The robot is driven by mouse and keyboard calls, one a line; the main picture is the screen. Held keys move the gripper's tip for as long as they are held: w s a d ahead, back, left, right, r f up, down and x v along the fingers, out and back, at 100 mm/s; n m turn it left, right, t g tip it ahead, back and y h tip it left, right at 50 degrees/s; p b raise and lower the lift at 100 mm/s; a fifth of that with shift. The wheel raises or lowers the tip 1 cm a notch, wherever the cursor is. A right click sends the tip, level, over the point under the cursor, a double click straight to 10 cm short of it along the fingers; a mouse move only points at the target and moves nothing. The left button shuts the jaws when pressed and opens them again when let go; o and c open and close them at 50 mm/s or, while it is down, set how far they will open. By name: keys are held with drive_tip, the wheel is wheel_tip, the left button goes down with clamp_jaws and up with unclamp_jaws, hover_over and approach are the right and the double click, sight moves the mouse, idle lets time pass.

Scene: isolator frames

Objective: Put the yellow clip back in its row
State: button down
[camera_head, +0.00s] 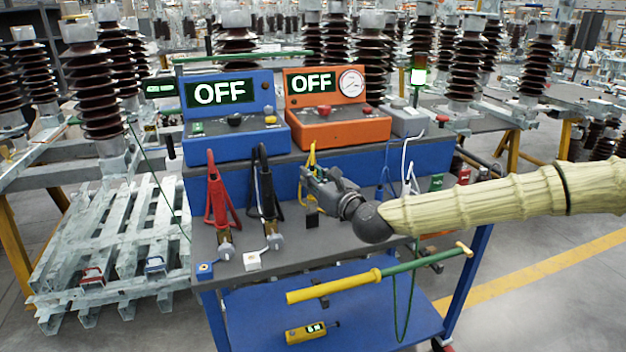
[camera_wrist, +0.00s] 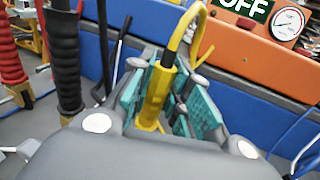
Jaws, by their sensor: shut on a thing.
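The yellow clip (camera_wrist: 156,92) is between the teal-padded fingers of my gripper (camera_wrist: 168,98) in the wrist view, roughly upright, with its yellow cable looping up from the top. My gripper is over the cart top, right of the red clip (camera_head: 211,195) and the black clip (camera_head: 266,195), which stand upright in the row. I cannot tell whether the yellow clip's lower end touches the cart top.
A blue box (camera_head: 233,118) and an orange box (camera_head: 334,108), both reading OFF, stand behind on the cart (camera_head: 330,254). Blue leads (camera_head: 387,178) and a white lead (camera_head: 406,165) are right of my gripper. A yellow-green pole (camera_head: 350,283) crosses the front.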

sight(313, 200)
drive_tip(key=shift+f+b, duration=1.65)
drive_tip(key=shift+f, duration=0.1)
idle(0.5)
drive_tip(key=c, duration=1.3)
unclamp_jaws()
drive_tip(key=shift+o, duration=0.2)
drive_tip(key=v, duration=1.2)
